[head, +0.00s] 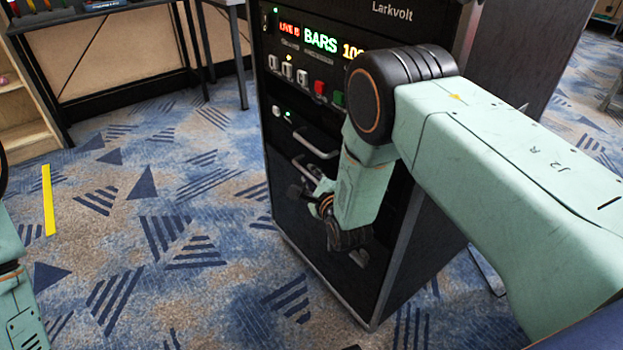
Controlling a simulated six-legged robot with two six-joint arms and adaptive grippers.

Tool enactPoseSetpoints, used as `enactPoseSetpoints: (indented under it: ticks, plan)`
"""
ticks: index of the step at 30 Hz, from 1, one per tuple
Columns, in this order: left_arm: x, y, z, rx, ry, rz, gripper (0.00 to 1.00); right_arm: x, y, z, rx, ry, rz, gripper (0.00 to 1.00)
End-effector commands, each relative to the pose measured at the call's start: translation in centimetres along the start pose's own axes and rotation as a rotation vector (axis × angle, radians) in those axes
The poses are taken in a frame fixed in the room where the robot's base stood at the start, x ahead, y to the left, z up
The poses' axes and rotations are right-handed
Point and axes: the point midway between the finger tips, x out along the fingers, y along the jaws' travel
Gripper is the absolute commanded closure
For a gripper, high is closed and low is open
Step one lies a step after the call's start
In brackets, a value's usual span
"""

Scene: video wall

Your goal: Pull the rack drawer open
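The black equipment rack (283,212) stands in the middle of the head view, with drawer fronts on its face. One pale bar handle (317,146) shows on an upper front. A second handle (304,168) sits just below it and runs behind my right gripper (318,200). My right gripper is in front of the lower drawer fronts, close to the second handle. My forearm hides much of the rack's right side, and I cannot tell whether the fingers touch the handle or are open. The drawers look flush with the rack. My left gripper is out of view.
Lit displays (320,41) and coloured buttons (320,87) are on the rack's upper panel. A desk with dark legs (187,45) and a wooden shelf (25,115) stand at the back left. Yellow tape (48,200) lies on the patterned carpet (160,230), which is clear left of the rack.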

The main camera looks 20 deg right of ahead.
Motion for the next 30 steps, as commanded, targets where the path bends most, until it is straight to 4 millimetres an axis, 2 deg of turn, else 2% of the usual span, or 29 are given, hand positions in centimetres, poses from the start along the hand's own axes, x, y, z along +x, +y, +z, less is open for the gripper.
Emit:
enactPoseSetpoints:
  ticks: [3,11,30]
  plan:
    - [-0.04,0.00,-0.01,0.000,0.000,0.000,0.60,0.06,0.00,0.04,0.000,0.000,0.000,0.79]
    - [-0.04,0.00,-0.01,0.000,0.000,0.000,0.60,0.07,0.01,0.05,0.000,0.000,0.000,1.00]
    - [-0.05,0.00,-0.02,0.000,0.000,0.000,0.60,0.05,0.00,0.04,0.000,0.000,0.000,1.00]
